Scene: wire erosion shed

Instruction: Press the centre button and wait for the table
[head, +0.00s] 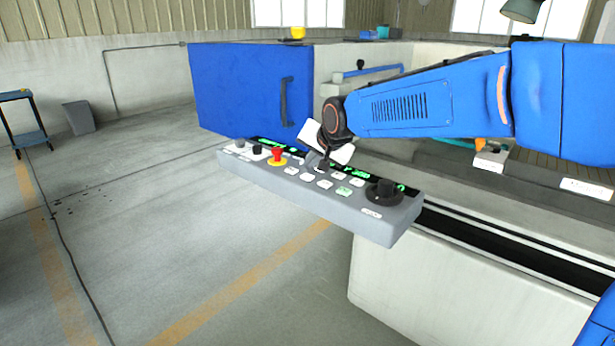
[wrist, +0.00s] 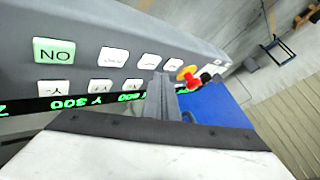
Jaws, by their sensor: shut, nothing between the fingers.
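The grey control panel (head: 330,208) carries white keys, a lit green key (head: 344,191), a red mushroom button (head: 277,155) on a yellow base, and a black knob (head: 384,192). In the wrist view the green key (wrist: 54,51) reads ON, upside down. Several white keys, including one (wrist: 113,57), lie in two rows; their small labels are unclear, so I cannot tell which is the centre button. My gripper (head: 321,170) is shut and empty over the upper row. In the wrist view its fingertips (wrist: 160,82) hide part of that row; contact cannot be told.
A strip with green readouts (wrist: 70,102) runs along the panel's far edge. Behind it are a blue door (head: 245,90) with a handle and the pale machine body (head: 450,285). A bin (head: 79,118) and a trolley (head: 28,130) stand far left. The left floor is mostly clear.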

